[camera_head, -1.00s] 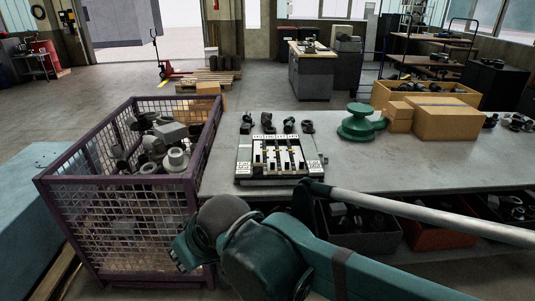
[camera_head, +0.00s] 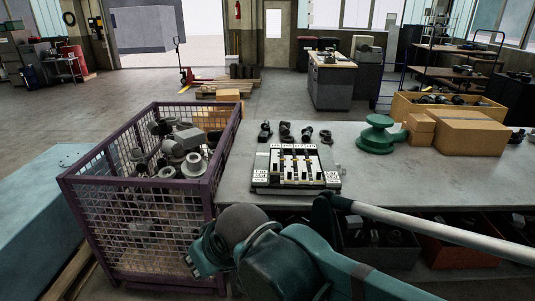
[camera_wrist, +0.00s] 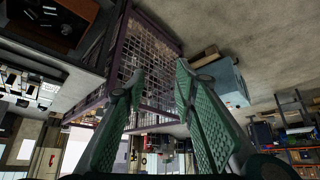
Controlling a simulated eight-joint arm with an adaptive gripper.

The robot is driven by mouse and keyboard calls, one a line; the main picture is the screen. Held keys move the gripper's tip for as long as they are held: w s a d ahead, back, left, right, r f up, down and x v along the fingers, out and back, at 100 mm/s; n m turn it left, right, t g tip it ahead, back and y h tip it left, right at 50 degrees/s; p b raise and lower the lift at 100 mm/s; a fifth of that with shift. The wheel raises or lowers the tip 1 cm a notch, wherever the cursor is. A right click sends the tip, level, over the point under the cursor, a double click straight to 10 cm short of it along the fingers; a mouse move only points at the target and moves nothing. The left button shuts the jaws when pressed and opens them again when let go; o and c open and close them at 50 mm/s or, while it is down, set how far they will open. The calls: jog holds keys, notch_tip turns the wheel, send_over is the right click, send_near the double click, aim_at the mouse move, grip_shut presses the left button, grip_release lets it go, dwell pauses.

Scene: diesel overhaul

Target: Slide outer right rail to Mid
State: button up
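The slider panel (camera_head: 258,182) lies on the grey workbench (camera_head: 400,190), near its left end. It has several rails with dark and light parts and white label plates. The outer right rail (camera_head: 321,165) is at the panel's right side; its exact slider position is too small to read. My gripper (camera_wrist: 158,72) is open and empty in the wrist view, with its two green fingers apart. In the head view it is at the lower left (camera_head: 202,252), in front of the crate, away from the panel. The panel also shows at the left edge of the wrist view (camera_wrist: 28,88).
A purple mesh crate (camera_head: 150,215) full of metal parts stands left of the bench. Several dark parts (camera_head: 285,131) lie behind the panel. A green part (camera_head: 377,136) and cardboard boxes (camera_head: 470,133) stand at the right. The bench is clear right of the panel.

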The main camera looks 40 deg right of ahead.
dwell(0.7)
jog(key=w+d+r+m+g+h+p, duration=0.1)
jog(key=w+d+r, duration=0.3)
jog(key=w+d, duration=0.25)
jog(key=w+d+r+m+g+p, duration=0.1)
jog(key=w+d+r+m+p, duration=0.15)
jog(key=w+d, duration=0.4)
jog(key=w+d+r+m+g+p, duration=0.1)
jog(key=w+d, duration=0.2)
jog(key=d, duration=0.6)
jog(key=w+d+g, duration=0.1)
jog(key=w+d, duration=0.3)
jog(key=d, duration=0.5)
jog(key=m+g+y+p, duration=0.1)
jog(key=m+g+p, duration=0.2)
jog(key=m+p, duration=0.15)
send_over(319, 171)
jog(key=f, duration=1.4)
jog(key=shift+w, duration=0.25)
jog(key=shift+s+d+f, duration=0.15)
jog(key=shift+d, duration=0.1)
jog(key=shift+f, duration=0.1)
jog(key=shift+f, duration=3.8)
